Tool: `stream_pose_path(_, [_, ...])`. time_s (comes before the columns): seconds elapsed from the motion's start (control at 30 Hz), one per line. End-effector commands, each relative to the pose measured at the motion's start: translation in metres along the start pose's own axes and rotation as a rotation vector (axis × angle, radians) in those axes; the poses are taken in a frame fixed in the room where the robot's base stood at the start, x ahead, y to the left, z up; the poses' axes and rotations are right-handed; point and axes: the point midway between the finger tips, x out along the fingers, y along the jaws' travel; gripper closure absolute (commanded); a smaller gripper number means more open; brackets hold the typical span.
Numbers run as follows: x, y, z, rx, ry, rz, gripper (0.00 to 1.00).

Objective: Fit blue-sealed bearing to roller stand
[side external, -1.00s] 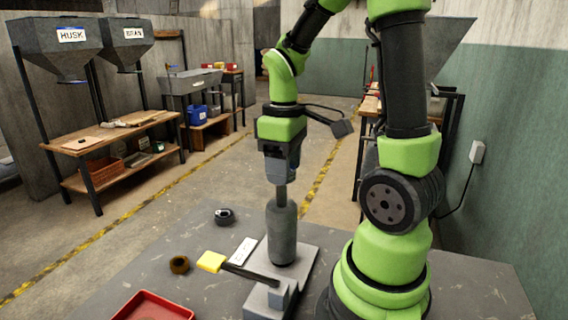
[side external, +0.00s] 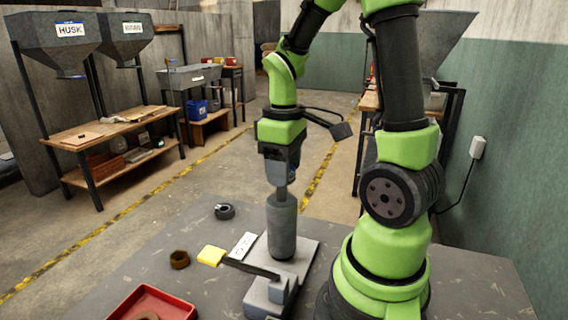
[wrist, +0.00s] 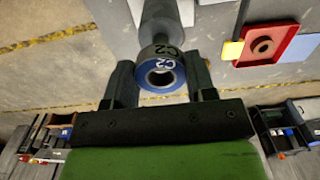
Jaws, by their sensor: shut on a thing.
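The blue-sealed bearing (wrist: 160,76) shows in the wrist view as a blue-faced ring marked C2, between the two fingers of my gripper (wrist: 160,88). My gripper is shut on it. The roller stand has a grey upright roller (side external: 282,228) on a light grey base plate (side external: 304,252). The roller also shows behind the bearing in the wrist view (wrist: 158,14). In the side view my gripper (side external: 282,183) points down at the roller's narrow top journal (side external: 282,193). The fingers largely hide the bearing there, and I cannot tell how far it sits over the journal.
A yellow-ended dark bar (side external: 211,256) and a white card (side external: 243,246) are beside the roller. A brown ring (side external: 179,260) and a dark ring (side external: 224,212) lie on the grey table (side external: 150,245). A red tray (side external: 178,306) stands at the front left.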

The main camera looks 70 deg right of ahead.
Motion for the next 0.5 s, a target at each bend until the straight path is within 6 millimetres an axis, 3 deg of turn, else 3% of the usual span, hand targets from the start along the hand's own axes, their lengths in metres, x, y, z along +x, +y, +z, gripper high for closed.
stream_pose_path(0.5, [0.0080,-0.0002,0.0003,0.001,-0.001,-0.001,0.77])
